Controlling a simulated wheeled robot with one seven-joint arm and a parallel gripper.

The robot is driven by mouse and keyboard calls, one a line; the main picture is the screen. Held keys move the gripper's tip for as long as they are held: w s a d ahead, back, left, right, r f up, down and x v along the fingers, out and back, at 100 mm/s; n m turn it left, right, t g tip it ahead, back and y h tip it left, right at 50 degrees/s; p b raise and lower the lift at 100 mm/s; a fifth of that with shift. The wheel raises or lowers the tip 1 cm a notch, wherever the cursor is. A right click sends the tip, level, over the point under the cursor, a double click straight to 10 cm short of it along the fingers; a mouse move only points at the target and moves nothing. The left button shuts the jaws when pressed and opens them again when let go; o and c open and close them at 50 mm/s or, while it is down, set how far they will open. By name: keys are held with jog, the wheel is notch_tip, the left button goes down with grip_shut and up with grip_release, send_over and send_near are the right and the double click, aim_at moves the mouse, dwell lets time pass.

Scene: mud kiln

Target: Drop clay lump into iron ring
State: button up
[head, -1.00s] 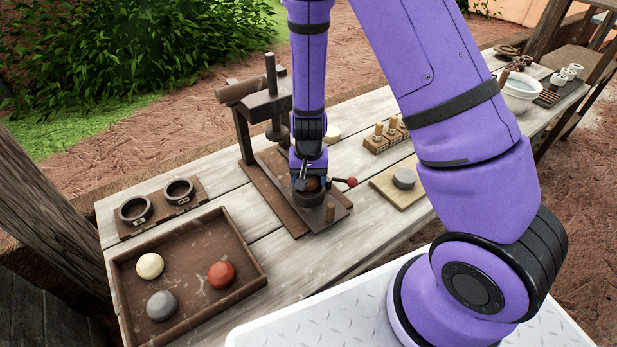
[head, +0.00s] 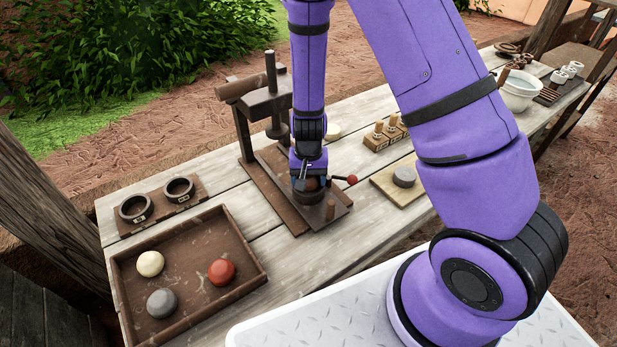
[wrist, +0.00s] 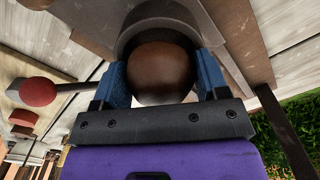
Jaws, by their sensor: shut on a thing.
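My gripper (head: 311,183) is over the wooden base of the press on the table. In the wrist view its two blue fingers (wrist: 160,82) are shut on a round brown clay lump (wrist: 160,70). The dark iron ring (head: 305,198) is on the press base right under the gripper, and its curved wall also shows behind the lump in the wrist view (wrist: 150,17). The lump is at the ring's mouth; I cannot tell whether it touches the ring. The gripper and lump hide much of the ring's opening.
The press's upright and screw block (head: 265,104) stand close behind the gripper. A red-knobbed lever (head: 351,180) sticks out at its right. A tray (head: 190,310) with white, grey and red balls lies front left. Two labelled rings (head: 134,208) sit behind it. A grey disc (head: 404,177) rests on a board.

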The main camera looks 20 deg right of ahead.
jog(key=o, duration=1.1)
jog(key=shift+r, duration=0.1)
notch_tip(320, 180, up, 22)
jog(key=s+n+t+y, duration=0.1)
jog(key=s, duration=0.2)
jog(key=s+d+r+n+t, duration=0.1)
jog(key=s+d+r+t, duration=0.1)
jog(key=s+r, duration=0.7)
jog(key=s+d+r+n+t+h, duration=0.1)
jog(key=s+d+r, duration=0.4)
jog(key=s+r, duration=0.5)
jog(key=shift+r+n+t, duration=0.25)
jog(key=shift+n+t, duration=0.35)
jog(key=shift+n, duration=0.2)
